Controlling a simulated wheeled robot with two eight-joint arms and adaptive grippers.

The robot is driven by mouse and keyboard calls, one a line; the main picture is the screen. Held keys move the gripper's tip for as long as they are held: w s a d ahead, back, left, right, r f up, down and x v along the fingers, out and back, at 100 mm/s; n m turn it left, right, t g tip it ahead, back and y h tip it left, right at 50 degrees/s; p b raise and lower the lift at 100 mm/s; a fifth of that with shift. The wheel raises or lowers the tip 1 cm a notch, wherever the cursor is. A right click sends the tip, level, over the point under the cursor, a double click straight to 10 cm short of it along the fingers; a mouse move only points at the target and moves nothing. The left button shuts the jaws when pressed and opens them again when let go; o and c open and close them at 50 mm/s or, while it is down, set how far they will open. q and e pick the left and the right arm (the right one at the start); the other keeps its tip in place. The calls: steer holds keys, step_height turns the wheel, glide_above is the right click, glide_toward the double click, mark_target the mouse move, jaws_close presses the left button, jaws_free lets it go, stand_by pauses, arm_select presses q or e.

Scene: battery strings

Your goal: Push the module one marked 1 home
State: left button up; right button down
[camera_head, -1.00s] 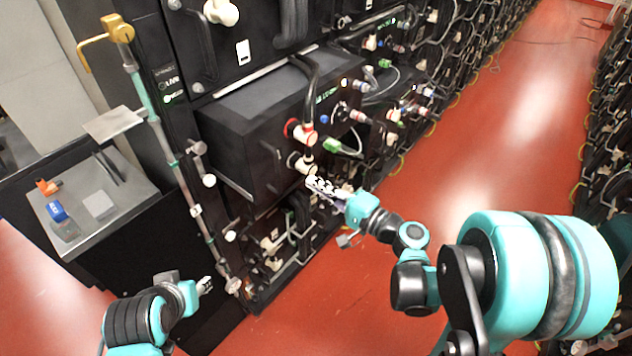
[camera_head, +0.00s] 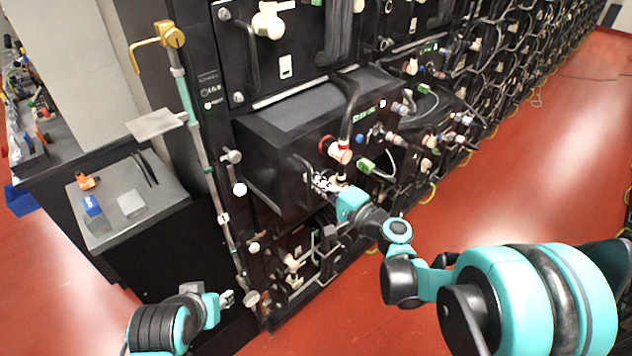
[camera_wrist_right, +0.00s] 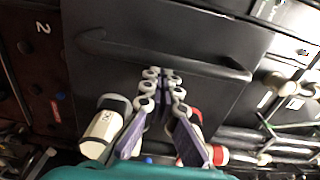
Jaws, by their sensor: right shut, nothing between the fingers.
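The module (camera_head: 275,150) is a black box that sticks out of the rack, with cables plugged into its front. Its mark 1 is not readable. My right gripper (camera_head: 322,182) is at the lower part of the module's front, its fingers shut with nothing between them. In the right wrist view, the shut fingertips (camera_wrist_right: 162,75) point at the dark front face (camera_wrist_right: 190,25), just below its long handle (camera_wrist_right: 165,55). I cannot tell whether they touch it. My left gripper (camera_head: 228,299) is low, left of the rack and away from the module; its jaw state is unclear.
A red-collared plug (camera_head: 338,150) and a green plug (camera_head: 367,165) sit beside my right gripper. A pole with a brass top (camera_head: 172,37) stands left of the module. A grey-topped cart (camera_head: 115,235) stands farther left. Red floor is open at right.

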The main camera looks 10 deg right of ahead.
steer(key=x, duration=1.6)
steer(key=shift+w+a+r+b, duration=0.25)
steer(key=shift+w+r+b, duration=0.05)
steer(key=shift+s+d, duration=0.1)
